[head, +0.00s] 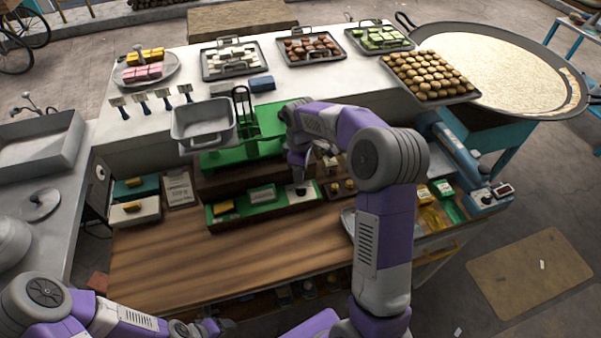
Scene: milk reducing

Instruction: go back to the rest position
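My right arm rises from the bottom right, bends at its elbow and reaches over the wooden counter. Its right gripper (298,178) points down above the green tray (283,207) of small goods at the middle of the stall. The fingertips are small and dark, so I cannot tell whether they are open, shut or holding something. My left arm lies low at the bottom left. Its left gripper (215,326) is near the bottom edge, by the counter's front side, and its finger opening is unclear.
The wooden counter (200,265) is bare at the front left. A grey square pan (203,122) sits by a green stand (262,130). Trays of sweets line the white back shelf. A large round pan (500,65) is at the right. A blue device (450,150) stands right of my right arm.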

